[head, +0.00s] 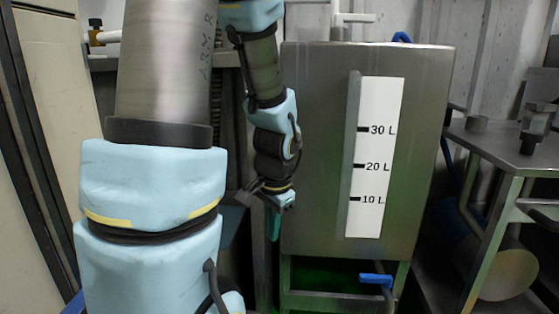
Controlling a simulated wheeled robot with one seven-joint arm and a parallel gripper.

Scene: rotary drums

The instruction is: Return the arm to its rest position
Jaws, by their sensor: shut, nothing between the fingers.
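My arm (165,60) takes up the left part of the head view, with pale blue covers and a grey metal link. Its forearm comes down again to the right of the big link, and my gripper (273,222) hangs at its end, pointing down. The fingers look close together with nothing seen between them. My gripper is just left of the metal tank's left edge in the picture; I cannot tell whether there is a gap in depth.
A steel tank (310,150) with a white level scale (376,150) stands at centre right. A blue-handled valve (376,280) is below it. A metal table (500,150) is at the right. A beige panel (60,110) stands at the left.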

